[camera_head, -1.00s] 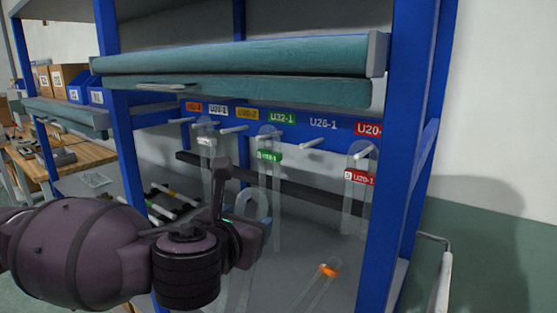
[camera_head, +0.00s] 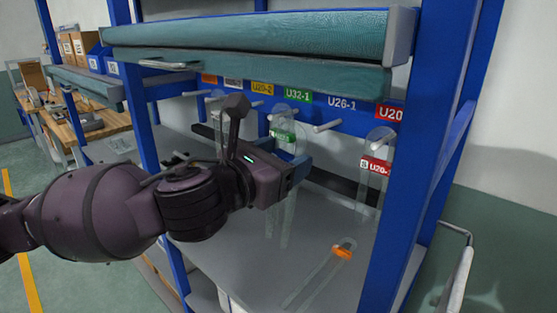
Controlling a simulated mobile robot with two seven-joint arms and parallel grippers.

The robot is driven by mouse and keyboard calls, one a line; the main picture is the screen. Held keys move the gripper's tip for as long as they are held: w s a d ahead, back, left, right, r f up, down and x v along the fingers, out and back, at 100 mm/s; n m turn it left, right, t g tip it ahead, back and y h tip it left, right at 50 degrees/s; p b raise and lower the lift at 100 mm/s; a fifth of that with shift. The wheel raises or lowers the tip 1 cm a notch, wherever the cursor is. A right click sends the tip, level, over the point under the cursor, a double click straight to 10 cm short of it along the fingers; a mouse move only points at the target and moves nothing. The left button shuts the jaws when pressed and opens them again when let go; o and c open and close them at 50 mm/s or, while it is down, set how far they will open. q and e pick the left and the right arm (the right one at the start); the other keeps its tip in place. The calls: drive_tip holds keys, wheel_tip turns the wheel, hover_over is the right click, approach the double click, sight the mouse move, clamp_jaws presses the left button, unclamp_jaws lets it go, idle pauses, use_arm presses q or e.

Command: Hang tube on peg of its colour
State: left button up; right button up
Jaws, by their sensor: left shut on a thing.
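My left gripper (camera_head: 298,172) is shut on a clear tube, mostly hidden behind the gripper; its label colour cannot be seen. Faint tube legs (camera_head: 288,215) hang below the gripper, but I cannot tell which tube they belong to. A clear tube with a green label (camera_head: 283,138) hangs at the U32-1 peg, just behind the gripper. A clear tube with a red label (camera_head: 376,165) hangs at the U20 peg on the right. A tube with an orange band (camera_head: 342,252) lies on the grey shelf. My right gripper is out of view.
The blue peg rail (camera_head: 352,113) carries coloured labels. A teal shelf (camera_head: 250,43) overhangs the pegs. A blue upright (camera_head: 425,165) stands at the right. The grey lower shelf (camera_head: 240,265) has free room in front.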

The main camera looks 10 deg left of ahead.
use_arm(q)
drive_tip(key=shift+b+x, duration=0.3)
drive_tip(key=shift+x, duration=0.55)
drive_tip(key=shift+w+d+f, duration=0.15)
drive_tip(key=shift+w+d, duration=0.05)
drive_tip(key=shift+w, duration=0.15)
drive_tip(key=f+b+x, duration=0.1)
drive_tip(key=b+x, duration=0.1)
drive_tip(key=x, duration=0.5)
drive_tip(key=shift+b, duration=0.35)
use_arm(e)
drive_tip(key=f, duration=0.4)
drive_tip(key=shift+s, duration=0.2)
use_arm(q)
drive_tip(key=shift+f, duration=0.15)
drive_tip(key=shift+f, duration=0.1)
drive_tip(key=shift+c, duration=0.3)
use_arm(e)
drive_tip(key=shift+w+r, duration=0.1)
